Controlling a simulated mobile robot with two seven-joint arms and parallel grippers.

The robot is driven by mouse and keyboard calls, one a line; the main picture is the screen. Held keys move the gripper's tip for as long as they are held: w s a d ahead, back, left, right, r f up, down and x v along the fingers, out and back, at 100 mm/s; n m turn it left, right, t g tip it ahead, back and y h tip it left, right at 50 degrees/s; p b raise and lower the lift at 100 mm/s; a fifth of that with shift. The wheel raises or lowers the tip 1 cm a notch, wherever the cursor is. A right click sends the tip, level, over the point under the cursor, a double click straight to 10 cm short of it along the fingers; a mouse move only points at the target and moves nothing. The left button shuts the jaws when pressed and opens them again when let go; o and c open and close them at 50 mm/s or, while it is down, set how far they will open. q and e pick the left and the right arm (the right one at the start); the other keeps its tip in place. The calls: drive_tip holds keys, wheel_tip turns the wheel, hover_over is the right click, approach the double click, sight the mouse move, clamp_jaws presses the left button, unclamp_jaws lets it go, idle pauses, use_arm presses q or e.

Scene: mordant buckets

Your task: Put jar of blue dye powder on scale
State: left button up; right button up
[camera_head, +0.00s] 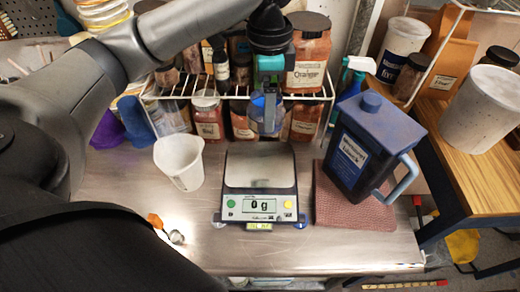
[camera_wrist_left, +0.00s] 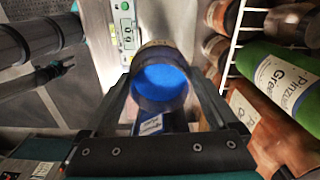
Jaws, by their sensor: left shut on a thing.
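The jar of blue dye powder (camera_head: 266,112) is behind the scale, in front of the rack, in the head view. In the left wrist view its round mouth, filled with bright blue powder (camera_wrist_left: 160,83), faces the camera between the fingers. My left gripper (camera_head: 268,90) reaches in from above and is shut on the jar. The scale (camera_head: 259,204) stands on the metal table with its bare plate (camera_head: 259,166) and reads 0 g. Part of the scale also shows in the wrist view (camera_wrist_left: 125,24). My right gripper is not in view.
A wire rack (camera_head: 180,92) with several jars runs behind the jar. A white beaker (camera_head: 180,162) stands left of the scale. A dark blue jug (camera_head: 361,148) stands on a reddish cloth (camera_head: 333,203) to the right. The table front (camera_head: 320,257) is mostly clear.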

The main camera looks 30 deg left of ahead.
sight(261, 115)
use_arm(q)
drive_tip(key=r+m, duration=0.1)
drive_tip(key=a+r+m+p, duration=0.1)
drive_tip(key=shift+w+a+r, duration=0.2)
drive_tip(key=shift+w+r, duration=0.1)
drive_tip(key=shift+w, duration=0.05)
drive_tip(key=shift+w+a+r+m+p, duration=0.1)
drive_tip(key=shift+a+r+m+p, duration=0.1)
drive_tip(key=shift+a+m+p, duration=0.25)
wheel_tip(261, 115, down, 20)
drive_tip(key=shift+d+r+b, duration=0.1)
drive_tip(key=shift+d+b, duration=0.05)
drive_tip(key=shift+b, duration=0.7)
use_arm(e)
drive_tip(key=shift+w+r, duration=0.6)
use_arm(q)
drive_tip(key=o, duration=1.2)
drive_tip(key=shift+f, duration=0.2)
drive_tip(key=shift+c, duration=0.2)
wheel_tip(261, 115, up, 12)
drive_tip(key=shift+r+p, duration=0.15)
drive_tip(key=shift+p, duration=0.3)
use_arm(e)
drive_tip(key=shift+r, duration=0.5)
